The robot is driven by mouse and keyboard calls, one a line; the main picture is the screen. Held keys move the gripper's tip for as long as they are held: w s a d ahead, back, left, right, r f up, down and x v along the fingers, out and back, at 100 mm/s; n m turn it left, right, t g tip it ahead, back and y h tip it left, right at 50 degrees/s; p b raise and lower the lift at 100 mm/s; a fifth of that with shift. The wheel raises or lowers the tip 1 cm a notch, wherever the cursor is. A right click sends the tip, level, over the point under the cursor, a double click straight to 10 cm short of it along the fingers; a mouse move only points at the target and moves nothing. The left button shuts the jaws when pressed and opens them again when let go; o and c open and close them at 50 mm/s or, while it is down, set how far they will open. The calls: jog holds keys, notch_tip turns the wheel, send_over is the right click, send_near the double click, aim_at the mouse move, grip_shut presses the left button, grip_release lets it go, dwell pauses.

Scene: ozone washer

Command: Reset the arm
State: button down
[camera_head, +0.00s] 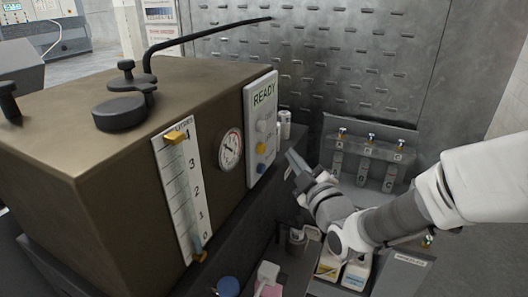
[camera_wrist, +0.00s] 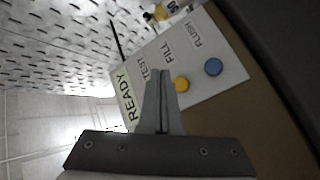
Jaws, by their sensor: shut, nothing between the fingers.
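My gripper (camera_head: 292,164) is at the end of my arm, which reaches in from the right in the head view. It is just right of the white button panel (camera_head: 261,128) marked READY, on the end of the brown washer box (camera_head: 90,160). In the wrist view my gripper (camera_wrist: 160,75) is shut and empty, its fingertips in front of the panel (camera_wrist: 215,58). A yellow button (camera_wrist: 182,84) and a blue button (camera_wrist: 214,67) show right of the fingers. Whether the fingertips touch the panel I cannot tell.
A gauge (camera_head: 230,149) and a level scale (camera_head: 182,190) are on the box front. A rack with several labelled vials (camera_head: 370,150) stands behind my arm. Cartons (camera_head: 356,272) and a grey cup (camera_head: 297,240) sit below my arm. A perforated metal wall (camera_head: 330,50) closes the back.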

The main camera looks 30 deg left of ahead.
jog(key=shift+w+d, duration=0.1)
jog(key=shift+d, duration=0.5)
jog(key=s+d+r+m+h+p, duration=0.15)
jog(key=d+m+h, duration=0.4)
jog(key=d, duration=0.65)
jog(key=d+r+m+h+p, duration=0.15)
jog(key=d+m+h, duration=0.4)
jog(key=d, duration=0.75)
jog(key=s+d+m+g+h, duration=0.1)
jog(key=s+d+m+g, duration=0.2)
jog(key=s+d, duration=0.3)
jog(key=s+d+m+g+h, duration=0.2)
jog(key=s+d+m, duration=0.4)
jog(key=s, duration=0.7)
jog(key=shift+s+r+g+h+p, duration=0.25)
jog(key=shift+s+g+h+p, duration=0.1)
jog(key=shift+g, duration=0.25)
